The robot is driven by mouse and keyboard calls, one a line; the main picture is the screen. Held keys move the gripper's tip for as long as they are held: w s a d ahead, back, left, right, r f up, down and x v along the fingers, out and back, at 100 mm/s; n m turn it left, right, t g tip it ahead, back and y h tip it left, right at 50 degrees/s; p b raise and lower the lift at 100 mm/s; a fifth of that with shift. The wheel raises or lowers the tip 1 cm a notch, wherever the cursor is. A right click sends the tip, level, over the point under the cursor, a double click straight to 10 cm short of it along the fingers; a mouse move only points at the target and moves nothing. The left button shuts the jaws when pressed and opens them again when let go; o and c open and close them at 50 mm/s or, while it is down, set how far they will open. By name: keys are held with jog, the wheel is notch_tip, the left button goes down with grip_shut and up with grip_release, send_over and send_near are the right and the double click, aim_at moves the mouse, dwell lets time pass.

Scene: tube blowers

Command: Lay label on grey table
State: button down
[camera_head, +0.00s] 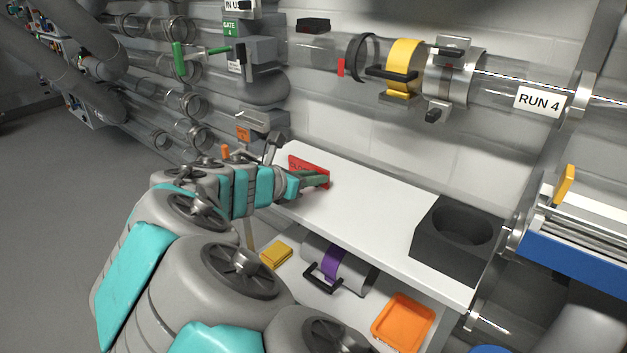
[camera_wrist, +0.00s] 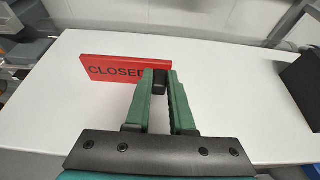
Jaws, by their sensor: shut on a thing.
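The label is a red plate (camera_head: 307,168) with black lettering; in the wrist view the label (camera_wrist: 110,71) reads CLOSED, its end partly hidden by a finger. My gripper (camera_head: 322,180) is shut on it, with the green fingers (camera_wrist: 160,80) around a small black tab at its right end. The label stands on edge, roughly upright. It is over the left part of the pale grey table (camera_head: 370,205). I cannot tell whether its lower edge touches the tabletop.
A dark block with a round recess (camera_head: 455,235) stands at the table's right end. A lower shelf holds an orange tray (camera_head: 403,322), a purple-banded tube (camera_head: 333,265) and a yellow block (camera_head: 276,254). Clear tubes run along the wall behind. The middle of the tabletop is clear.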

jog(key=c, duration=0.8)
grip_release()
jog(key=shift+f, duration=0.1)
jog(key=v, duration=1.2)
